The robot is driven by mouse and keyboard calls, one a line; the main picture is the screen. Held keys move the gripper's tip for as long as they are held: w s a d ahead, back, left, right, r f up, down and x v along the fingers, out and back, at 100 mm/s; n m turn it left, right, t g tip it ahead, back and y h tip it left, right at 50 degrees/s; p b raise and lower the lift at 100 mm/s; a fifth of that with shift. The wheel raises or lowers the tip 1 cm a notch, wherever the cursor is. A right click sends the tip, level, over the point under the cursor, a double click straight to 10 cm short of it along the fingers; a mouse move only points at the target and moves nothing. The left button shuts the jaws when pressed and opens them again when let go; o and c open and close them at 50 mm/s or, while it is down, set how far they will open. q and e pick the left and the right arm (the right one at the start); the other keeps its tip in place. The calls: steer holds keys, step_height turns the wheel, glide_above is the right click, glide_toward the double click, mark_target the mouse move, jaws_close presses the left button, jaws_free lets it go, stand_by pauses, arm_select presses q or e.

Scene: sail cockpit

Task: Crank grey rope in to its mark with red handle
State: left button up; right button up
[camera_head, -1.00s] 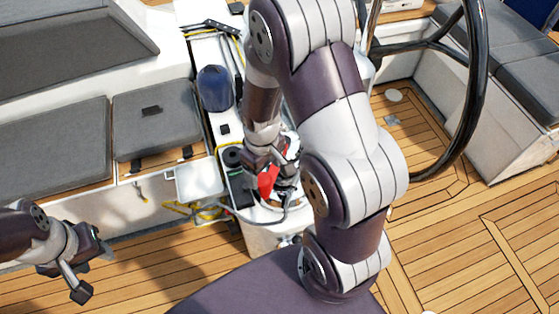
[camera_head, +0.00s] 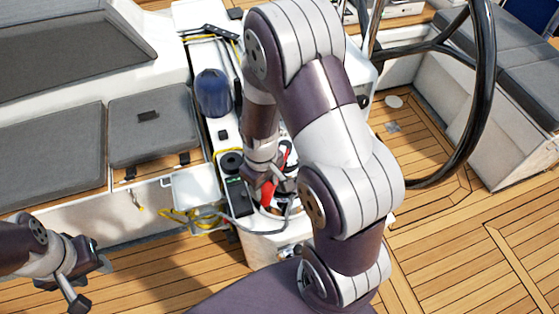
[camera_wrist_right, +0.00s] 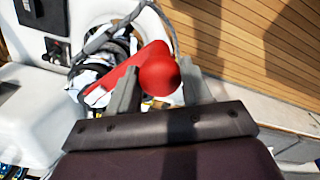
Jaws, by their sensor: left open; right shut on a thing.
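The red handle (camera_head: 268,192) sits on a winch on the white console beside the wheel. In the right wrist view its red arm and round knob (camera_wrist_right: 159,75) lie between the two grey fingers. My right gripper (camera_wrist_right: 165,90) is shut on the red handle. The grey rope (camera_wrist_right: 105,38) curves around the winch in the right wrist view, and it also runs along the console front in the head view (camera_head: 235,222). Its mark cannot be made out. My left gripper (camera_head: 88,280) is open and empty, low on the left, apart from everything.
A dark steering wheel (camera_head: 478,110) stands at the right. A blue covered winch (camera_head: 213,92) is further back on the console. A white open box (camera_head: 195,186) with yellow rope (camera_head: 190,216) hangs left of it. Grey cushions (camera_head: 50,155) lie left. The teak floor is clear.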

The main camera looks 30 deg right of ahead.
steer(key=shift+c, duration=0.4)
steer(key=shift+w, duration=0.1)
steer(key=w+a+m, duration=0.2)
steer(key=w, duration=0.1)
steer(key=shift+w+a+m, duration=0.15)
steer(key=shift+a+m, duration=0.05)
steer(key=shift+m, duration=0.1)
steer(key=w, duration=0.1)
steer(key=w+a+m, duration=0.1)
steer(key=w+m, duration=0.1)
steer(key=shift+w+a+p, duration=0.35)
steer(key=shift+w+p, duration=0.05)
